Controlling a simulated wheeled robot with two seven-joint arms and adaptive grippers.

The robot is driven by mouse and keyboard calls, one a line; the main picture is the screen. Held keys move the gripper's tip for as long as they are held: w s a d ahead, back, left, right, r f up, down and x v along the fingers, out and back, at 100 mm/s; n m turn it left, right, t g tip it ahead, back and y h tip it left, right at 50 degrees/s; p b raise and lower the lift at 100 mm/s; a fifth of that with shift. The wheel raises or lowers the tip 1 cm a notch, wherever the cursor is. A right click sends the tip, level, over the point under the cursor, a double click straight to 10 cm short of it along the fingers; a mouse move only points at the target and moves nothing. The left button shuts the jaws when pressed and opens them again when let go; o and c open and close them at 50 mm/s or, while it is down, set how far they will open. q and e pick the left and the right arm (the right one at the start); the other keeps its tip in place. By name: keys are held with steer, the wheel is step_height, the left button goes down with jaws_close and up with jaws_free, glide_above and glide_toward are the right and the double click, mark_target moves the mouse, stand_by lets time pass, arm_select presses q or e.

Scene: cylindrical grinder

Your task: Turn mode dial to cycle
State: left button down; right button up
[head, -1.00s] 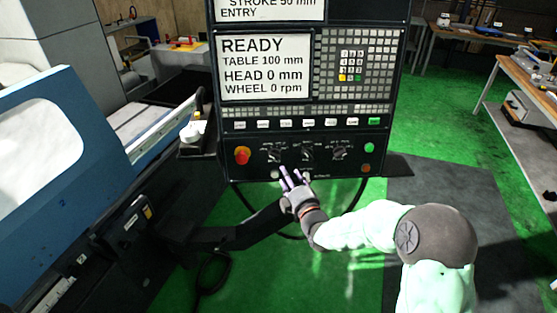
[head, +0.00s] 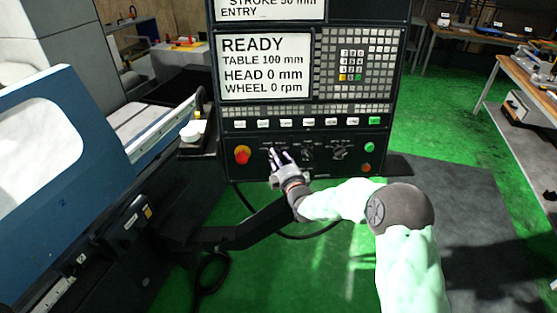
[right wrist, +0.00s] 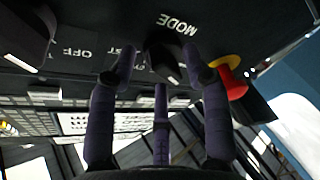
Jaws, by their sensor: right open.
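The mode dial (right wrist: 163,52) is a black knob with a pale pointer mark, beside the printed word MODE in the right wrist view. It lies between the dark purple fingertips of my right gripper (right wrist: 160,62). The fingers are spread around it, and I cannot tell whether any finger touches it. In the head view my right gripper (head: 281,157) is at the leftmost dial on the control panel (head: 225,175) and mostly hides that dial. The gripper is open. My left gripper is not in view.
A red emergency stop button (head: 242,154) on a yellow base sits left of the mode dial. Two more black dials, a middle one (head: 307,152) and a right one (head: 341,152), are to its right. Green and orange buttons are at the panel's right edge. The screen (head: 266,66) reads READY.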

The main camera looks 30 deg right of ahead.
jaws_close()
steer(key=m+h+b, duration=0.2)
steer(key=m+b, duration=0.3)
steer(key=m, duration=0.1)
steer(key=m+h+b, duration=0.2)
steer(key=m+b, duration=0.3)
steer(key=m, duration=0.1)
steer(key=a+m+h+b, duration=0.1)
steer(key=m+h+b, duration=0.2)
steer(key=m+b, duration=0.3)
steer(key=shift+w+f+g, duration=0.15)
steer(key=shift+f+g, duration=0.15)
steer(key=shift+f, duration=0.1)
steer(key=shift+m+g+h+b, duration=0.3)
steer(key=shift+m+b, duration=0.05)
steer(key=shift+m, duration=0.75)
steer(key=shift+r, duration=0.15)
